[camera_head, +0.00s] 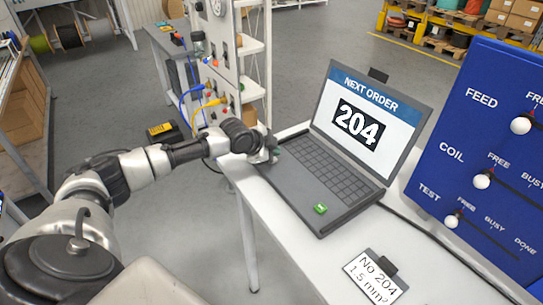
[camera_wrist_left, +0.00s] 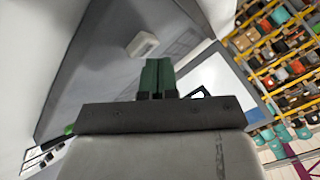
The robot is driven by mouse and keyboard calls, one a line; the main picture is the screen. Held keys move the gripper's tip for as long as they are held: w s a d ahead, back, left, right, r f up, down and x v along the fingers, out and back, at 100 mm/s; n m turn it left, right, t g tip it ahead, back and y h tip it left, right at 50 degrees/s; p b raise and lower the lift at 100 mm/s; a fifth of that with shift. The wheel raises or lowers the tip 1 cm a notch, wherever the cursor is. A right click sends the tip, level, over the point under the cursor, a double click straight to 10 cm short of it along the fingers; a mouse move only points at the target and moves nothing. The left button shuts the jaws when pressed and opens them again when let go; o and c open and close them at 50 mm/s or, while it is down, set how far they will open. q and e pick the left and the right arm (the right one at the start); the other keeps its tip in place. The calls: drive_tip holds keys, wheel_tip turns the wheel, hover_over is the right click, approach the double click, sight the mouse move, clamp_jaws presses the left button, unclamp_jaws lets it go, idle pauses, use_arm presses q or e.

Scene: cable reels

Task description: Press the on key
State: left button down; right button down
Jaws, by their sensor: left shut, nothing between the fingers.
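The open laptop (camera_head: 270,185) stands on the white table, its screen (camera_head: 362,118) reading "NEXT ORDER 204". A green key (camera_head: 320,208) with a small, unreadable mark sits at the near right of its keyboard deck. In the left wrist view a green piece (camera_wrist_left: 68,130) shows at the left, partly hidden by the gripper body. A pale raised key (camera_wrist_left: 142,44) sits on the deck beyond my fingertips, marking unreadable; in the head view my gripper hides that spot. My left gripper (camera_head: 274,156) is shut and empty over the deck's far left corner; its green fingers (camera_wrist_left: 158,75) are together. I cannot tell whether they touch it.
A label card (camera_head: 375,277) reading "No 204 1.5 mm²" lies on the table (camera_head: 310,255) in front of the laptop. A blue board (camera_head: 480,160) with white slider knobs stands at the right. A shelf unit with cables (camera_head: 225,70) stands behind my left arm.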

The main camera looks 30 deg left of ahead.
use_arm(q)
drive_tip(key=shift+r, duration=0.1)
wheel_tip(320, 180, up, 4)
drive_tip(key=p, duration=0.3)
drive_tip(key=shift+p, duration=0.3)
drive_tip(key=shift+r, duration=0.95)
